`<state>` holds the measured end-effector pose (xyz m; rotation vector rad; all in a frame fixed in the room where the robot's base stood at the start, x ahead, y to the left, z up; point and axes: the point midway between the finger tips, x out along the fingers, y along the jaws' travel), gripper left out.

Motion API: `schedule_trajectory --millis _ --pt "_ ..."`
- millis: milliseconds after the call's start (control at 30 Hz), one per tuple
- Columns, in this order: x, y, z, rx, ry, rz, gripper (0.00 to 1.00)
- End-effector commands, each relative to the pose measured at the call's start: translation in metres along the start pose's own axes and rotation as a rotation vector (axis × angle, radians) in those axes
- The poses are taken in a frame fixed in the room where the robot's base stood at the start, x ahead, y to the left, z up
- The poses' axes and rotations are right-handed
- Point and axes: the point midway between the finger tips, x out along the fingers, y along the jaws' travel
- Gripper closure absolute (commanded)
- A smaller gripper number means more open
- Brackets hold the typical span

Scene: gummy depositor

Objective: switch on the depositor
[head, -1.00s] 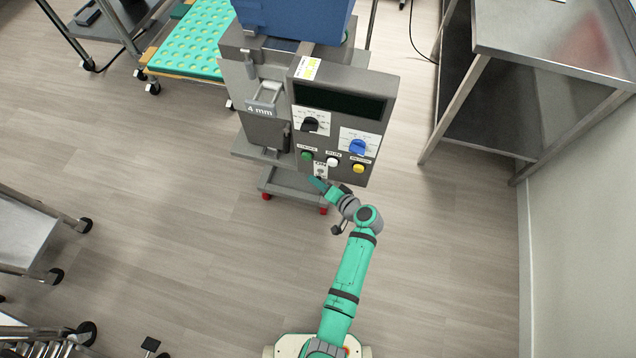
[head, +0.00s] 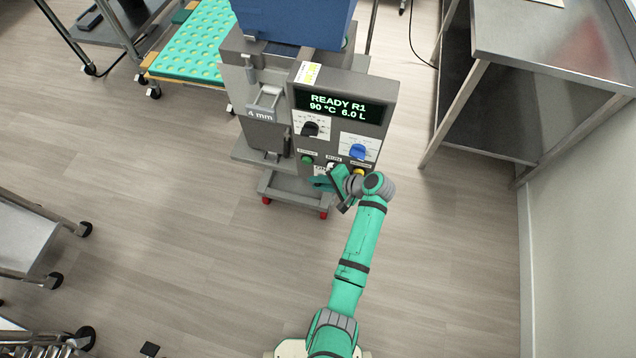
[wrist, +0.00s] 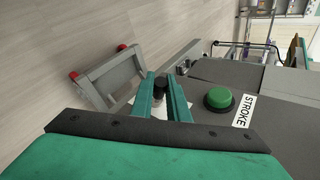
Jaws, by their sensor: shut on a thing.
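The depositor (head: 335,132) is a grey machine with a blue hopper. Its display (head: 338,106) is lit and reads "READY R1 90 °C 6.0 L". My gripper (head: 322,182) is at the bottom edge of its control panel. In the wrist view the fingers (wrist: 163,97) are closed around a small black knob (wrist: 161,84), which sits over a white label at the panel's lower part. In the head view my gripper and wrist hide this knob and part of the label. A green button (wrist: 218,98) marked STROKE is right of the fingers.
A black knob (head: 310,129) and a blue knob (head: 358,151) are higher on the panel. A yellow button (head: 359,170) is close to my wrist. A steel table (head: 545,40) stands at the right, and a green tray (head: 190,45) is at the back left.

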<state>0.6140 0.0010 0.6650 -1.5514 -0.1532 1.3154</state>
Motion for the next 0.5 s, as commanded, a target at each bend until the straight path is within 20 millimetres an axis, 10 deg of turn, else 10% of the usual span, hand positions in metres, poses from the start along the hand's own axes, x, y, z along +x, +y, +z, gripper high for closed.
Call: schedule_trajectory --millis 367,400,500 --pt "-0.0013 -0.0005 0.0001 0.003 -0.004 -0.002 1.0" --pt "-0.0013 -0.0005 0.0001 0.003 -0.004 -0.002 0.76" --pt "-0.0011 -0.0002 0.0001 0.003 -0.004 -0.001 0.67"
